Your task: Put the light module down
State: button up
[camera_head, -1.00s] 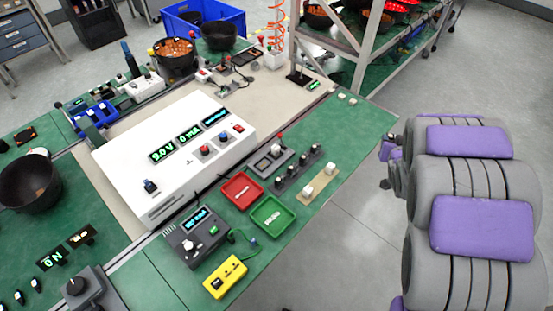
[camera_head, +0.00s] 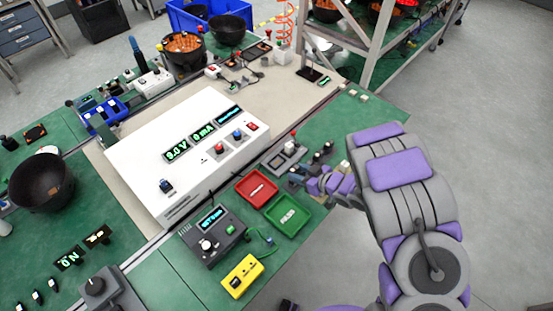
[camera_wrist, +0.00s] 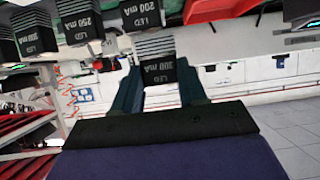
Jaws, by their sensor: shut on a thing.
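My gripper (camera_wrist: 158,88) is shut on a dark, ribbed light module (camera_wrist: 157,70) with an upside-down white LED label; its current figure looks like 300 mA. The module sits between the two fingertips. Other LED modules, such as a 250 mA one (camera_wrist: 80,22) and a 200 mA one (camera_wrist: 140,12), are close by in the wrist view. In the head view my gripper (camera_head: 305,181) is low over the bench, by the dark module row (camera_head: 320,156) and right of the red tray. The held module cannot be made out there, nor whether it touches the bench.
A red tray (camera_head: 256,188) and a green tray (camera_head: 287,215) lie beside my gripper. A grey meter box (camera_head: 212,234), a yellow box (camera_head: 242,275) and a large white power supply (camera_head: 150,150) stand on the bench. The right bench edge runs under my arm.

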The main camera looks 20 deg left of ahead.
jog(key=b, duration=0.1)
send_over(280, 165)
jog(key=shift+w+a+f, duration=0.3)
jog(key=shift+a+f, duration=0.15)
jog(key=shift+f, duration=0.1)
jog(key=f, duration=0.1)
jog(key=f+b, duration=0.1)
jog(key=f, duration=0.1)
jog(key=shift+d+f, duration=0.25)
jog(key=shift+d, duration=0.1)
jog(key=shift+c, duration=0.3)
jog(key=shift+d+r, duration=0.1)
jog(key=shift+d, duration=0.3)
jog(key=shift+a, duration=0.15)
